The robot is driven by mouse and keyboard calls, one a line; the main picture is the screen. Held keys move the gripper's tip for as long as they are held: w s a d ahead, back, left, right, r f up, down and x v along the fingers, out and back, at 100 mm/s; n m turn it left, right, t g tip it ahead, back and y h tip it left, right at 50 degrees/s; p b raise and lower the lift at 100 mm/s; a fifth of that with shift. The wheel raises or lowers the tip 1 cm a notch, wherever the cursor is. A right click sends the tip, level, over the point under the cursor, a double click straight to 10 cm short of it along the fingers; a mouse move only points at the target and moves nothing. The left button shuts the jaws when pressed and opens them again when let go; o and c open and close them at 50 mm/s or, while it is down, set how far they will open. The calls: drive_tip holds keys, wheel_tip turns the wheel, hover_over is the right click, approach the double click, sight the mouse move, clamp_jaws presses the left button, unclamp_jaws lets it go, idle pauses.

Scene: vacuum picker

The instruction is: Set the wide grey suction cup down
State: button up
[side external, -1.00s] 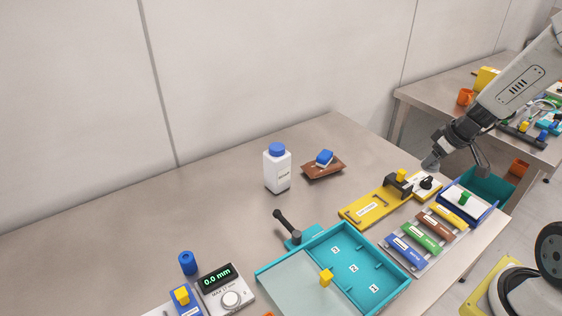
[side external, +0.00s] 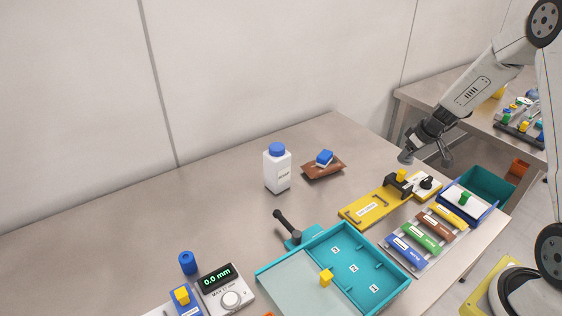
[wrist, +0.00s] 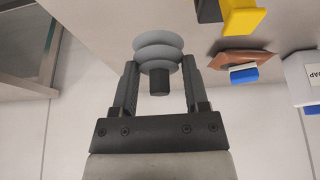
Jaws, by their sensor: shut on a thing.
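The wide grey suction cup (wrist: 158,48) has stacked round bellows and a dark stem, and it fills the space between the fingers in the wrist view. My gripper (wrist: 159,72) is shut on it around the stem. In the side view the cup (side external: 405,158) is a small grey shape at the tip of my gripper (side external: 414,149), pointing down-left. It is held above the bench behind the yellow fixture (side external: 370,209), apart from the surface. The exact gap below it cannot be told.
A teal bin (side external: 500,186), a blue-rimmed box (side external: 482,217) and a rack of coloured blocks (side external: 392,261) are at the right. The bench's back left is clear.

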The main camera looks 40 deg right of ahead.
sight(391, 171)
drive_tip(key=shift+w+d+f, duration=0.35)
drive_tip(key=shift+w+f, duration=0.35)
drive_tip(key=shift+f, duration=0.2)
drive_tip(key=shift+w+d+f, duration=0.3)
drive_tip(key=shift+w+f, duration=0.35)
drive_tip(key=shift+f, duration=0.2)
drive_tip(key=shift+w+d+f, duration=0.1)
drive_tip(key=shift+w+f, duration=0.1)
drive_tip(key=shift+f, duration=1.6)
drive_tip(key=o, duration=1.2)
drive_tip(key=shift+f, duration=0.1)
drive_tip(key=shift+o, duration=0.2)
drive_tip(key=shift+r, duration=0.2)
drive_tip(key=shift+v, duration=5.9)
